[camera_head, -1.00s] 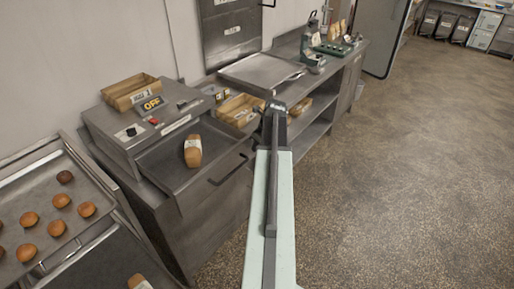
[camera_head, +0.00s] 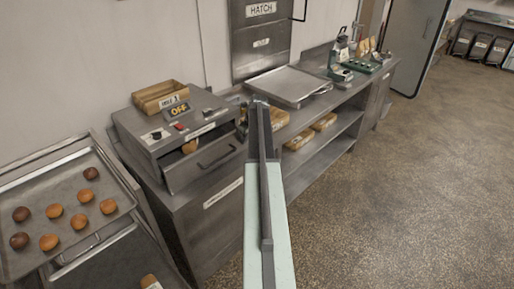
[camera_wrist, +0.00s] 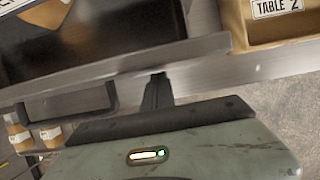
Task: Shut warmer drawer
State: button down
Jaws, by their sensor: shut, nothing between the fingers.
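The warmer (camera_head: 168,122) is a steel box on the counter, with a sign reading OFF. Its drawer (camera_head: 205,163) is slightly open, with the front still standing out from the box. Part of a brown loaf (camera_head: 190,146) shows inside the gap. The drawer's bar handle (camera_head: 217,158) also shows in the wrist view (camera_wrist: 70,111). My gripper (camera_head: 258,101) is shut and empty, to the right of the drawer in the head view. In the wrist view its fingertips (camera_wrist: 158,80) are at or very close to the drawer's front edge; I cannot tell whether they touch.
A wooden crate (camera_head: 160,97) sits on top of the warmer. A crate labelled TABLE 2 (camera_wrist: 270,32) is beside the drawer. A tray of buns (camera_head: 75,235) stands at left. A flat metal tray (camera_head: 290,84) lies on the counter. The floor at right is clear.

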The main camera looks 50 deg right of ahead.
jog(key=w, duration=0.2)
jog(key=w+d, duration=0.1)
jog(key=w, duration=0.5)
jog(key=shift+w+d, duration=0.15)
jog(key=shift+d, duration=0.15)
jog(key=shift+w, duration=0.35)
jog(key=shift+w+r, duration=0.1)
